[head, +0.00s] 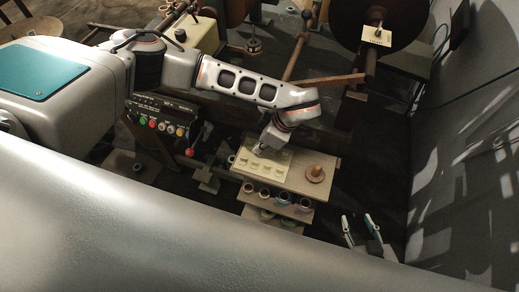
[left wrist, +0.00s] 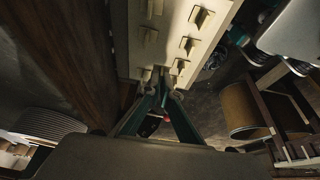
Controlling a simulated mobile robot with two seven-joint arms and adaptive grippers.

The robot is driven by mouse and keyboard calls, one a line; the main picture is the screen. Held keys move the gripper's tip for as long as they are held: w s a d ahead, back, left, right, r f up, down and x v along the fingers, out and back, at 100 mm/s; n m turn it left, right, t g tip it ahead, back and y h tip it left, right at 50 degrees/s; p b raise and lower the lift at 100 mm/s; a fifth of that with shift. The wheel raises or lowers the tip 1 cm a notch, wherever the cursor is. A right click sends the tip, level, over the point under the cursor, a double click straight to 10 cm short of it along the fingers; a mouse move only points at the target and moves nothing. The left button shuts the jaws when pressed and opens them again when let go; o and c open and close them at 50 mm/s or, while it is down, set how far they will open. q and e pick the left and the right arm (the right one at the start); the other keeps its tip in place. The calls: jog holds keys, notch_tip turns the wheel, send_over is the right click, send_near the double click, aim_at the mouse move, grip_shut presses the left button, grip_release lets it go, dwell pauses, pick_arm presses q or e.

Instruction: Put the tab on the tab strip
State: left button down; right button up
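The cream tab strip (head: 262,180) lies on a light wooden board, with several small upright tabs on it. The left wrist view shows the strip (left wrist: 166,42) at the top, with its tabs in rows. My left gripper (head: 262,150) is at the strip's far edge, pointing down. In the left wrist view its fingertips (left wrist: 167,91) are close together beside the strip's near edge tabs. Whether a tab is between them cannot be made out. My right gripper (head: 360,228) is at the lower right, fingers apart and empty, away from the strip.
A round wooden piece with a peg (head: 316,174) stands on the board's right end. A lower shelf (head: 278,198) holds several rings. A control panel (head: 163,122) with knobs and a red-knobbed lever (head: 190,152) are left. A large dark reel (head: 372,22) bears a cream card (head: 377,36).

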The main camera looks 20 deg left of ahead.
pick_arm(q)
jog(key=shift+f, duration=1.15)
jog(key=shift+f, duration=0.15)
jog(key=c, duration=2.3)
grip_release()
jog(key=v, duration=1.2)
jog(key=shift+b, duration=0.35)
jog(key=shift+s, duration=0.1)
